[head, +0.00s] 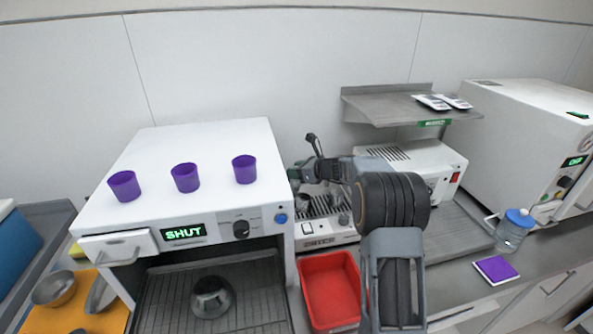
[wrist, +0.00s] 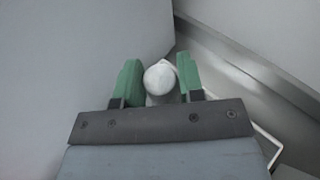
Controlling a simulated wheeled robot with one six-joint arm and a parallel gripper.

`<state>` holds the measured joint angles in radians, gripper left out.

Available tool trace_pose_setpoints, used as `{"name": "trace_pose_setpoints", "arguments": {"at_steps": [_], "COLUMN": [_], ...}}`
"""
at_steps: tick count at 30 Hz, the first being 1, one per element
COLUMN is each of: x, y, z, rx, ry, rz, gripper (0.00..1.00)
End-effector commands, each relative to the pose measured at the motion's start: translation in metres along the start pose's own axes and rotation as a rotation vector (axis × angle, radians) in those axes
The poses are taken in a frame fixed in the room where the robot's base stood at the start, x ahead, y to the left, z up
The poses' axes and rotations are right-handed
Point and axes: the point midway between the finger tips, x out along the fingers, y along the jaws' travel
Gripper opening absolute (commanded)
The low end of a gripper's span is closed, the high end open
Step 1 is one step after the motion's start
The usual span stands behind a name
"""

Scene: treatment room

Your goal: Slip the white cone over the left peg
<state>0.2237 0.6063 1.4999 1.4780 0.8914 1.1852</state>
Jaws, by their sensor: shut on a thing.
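In the wrist view my gripper (wrist: 160,82) has its two green fingers shut on a small white thing with a rounded end (wrist: 160,76). It fits the white cone, though its full shape is hidden. In the head view my gripper (head: 295,173) is at the right side of the white oven, above the grey-and-white machine. The cone cannot be made out there. I cannot make out the left peg or any other peg in either view.
The white oven (head: 196,147) carries three purple cups and holds a metal bowl inside. A red bin (head: 331,289) stands in front of the grey-and-white machine (head: 325,233). A grey shelf (head: 385,108) hangs at the back. A bottle (head: 513,231) stands right.

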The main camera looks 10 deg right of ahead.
Motion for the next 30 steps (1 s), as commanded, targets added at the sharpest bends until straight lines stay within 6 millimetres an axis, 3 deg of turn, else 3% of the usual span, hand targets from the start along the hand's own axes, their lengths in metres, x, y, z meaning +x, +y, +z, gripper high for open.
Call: {"name": "trace_pose_setpoints", "arguments": {"at_steps": [25,26,30], "x": [0.0043,0.0043,0.0043], "y": [0.0,0.0,0.0], "z": [-0.0104,-0.0104,-0.0104], "rx": [0.001,0.001,0.0], "ry": [0.0,0.0,0.0], "rz": [0.0,0.0,0.0], "gripper": [0.14,0.37,0.46]}}
